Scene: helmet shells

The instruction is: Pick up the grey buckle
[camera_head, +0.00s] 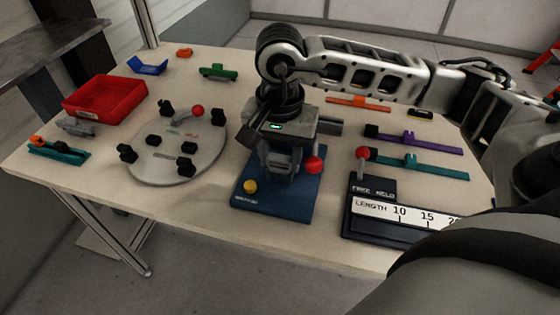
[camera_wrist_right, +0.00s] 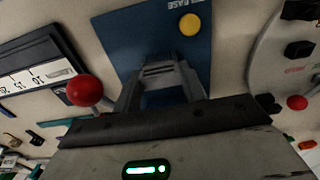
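A small grey piece (camera_head: 76,127), which looks like the grey buckle, lies on the table at the left, in front of the red tray. My right gripper (camera_head: 281,168) points down over the blue fixture plate (camera_head: 245,197) at the table's middle, far to the right of that piece. In the right wrist view its fingers (camera_wrist_right: 160,75) reach over the blue plate (camera_wrist_right: 135,35). A grey shape shows at the fingertips; I cannot tell whether it is held or part of the fixture. My left gripper is not in view.
A round grey plate (camera_head: 205,165) with black blocks and a red-knobbed lever lies between the gripper and the grey piece. A red tray (camera_head: 105,113) and a teal part (camera_head: 58,152) flank the piece. A length gauge (camera_head: 385,235) stands at right. Red knobs stick up.

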